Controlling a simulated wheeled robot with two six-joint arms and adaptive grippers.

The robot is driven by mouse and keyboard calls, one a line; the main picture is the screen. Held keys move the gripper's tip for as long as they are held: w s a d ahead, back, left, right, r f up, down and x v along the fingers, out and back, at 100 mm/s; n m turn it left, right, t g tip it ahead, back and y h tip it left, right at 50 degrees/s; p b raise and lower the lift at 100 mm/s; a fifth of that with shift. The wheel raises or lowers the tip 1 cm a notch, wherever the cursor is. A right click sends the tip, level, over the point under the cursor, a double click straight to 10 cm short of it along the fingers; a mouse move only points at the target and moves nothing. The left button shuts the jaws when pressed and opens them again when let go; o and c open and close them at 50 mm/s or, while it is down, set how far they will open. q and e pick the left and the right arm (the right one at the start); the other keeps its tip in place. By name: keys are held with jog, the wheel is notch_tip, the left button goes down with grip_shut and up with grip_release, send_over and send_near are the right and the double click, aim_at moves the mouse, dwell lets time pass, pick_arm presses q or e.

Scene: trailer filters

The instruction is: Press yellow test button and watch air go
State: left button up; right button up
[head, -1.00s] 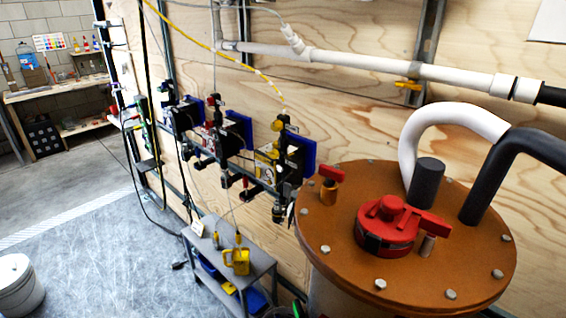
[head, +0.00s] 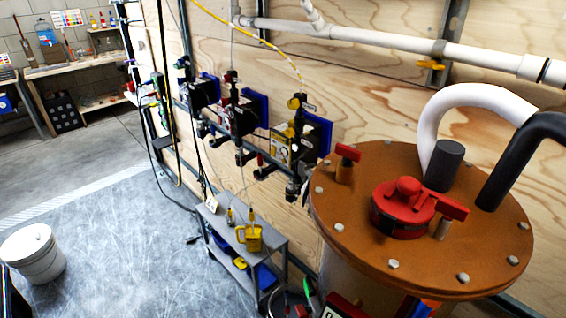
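I cannot single out a yellow test button at this size. A yellow handheld device (head: 248,238) with a cable rising from it stands on the small grey cart (head: 262,254). A yellow round knob (head: 296,102) sits on top of the nearest filter assembly, and a yellow-faced block (head: 281,150) is below it. Several filter assemblies with blue plates (head: 316,138) hang in a row on the plywood wall. Neither of my grippers is in view.
A large tank with an orange bolted lid (head: 345,225) and red cap (head: 402,205) fills the right foreground. A white bucket (head: 33,254) stands on the floor at left. A workbench (head: 75,60) is at the back left. The grey floor (head: 130,235) between is mostly clear.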

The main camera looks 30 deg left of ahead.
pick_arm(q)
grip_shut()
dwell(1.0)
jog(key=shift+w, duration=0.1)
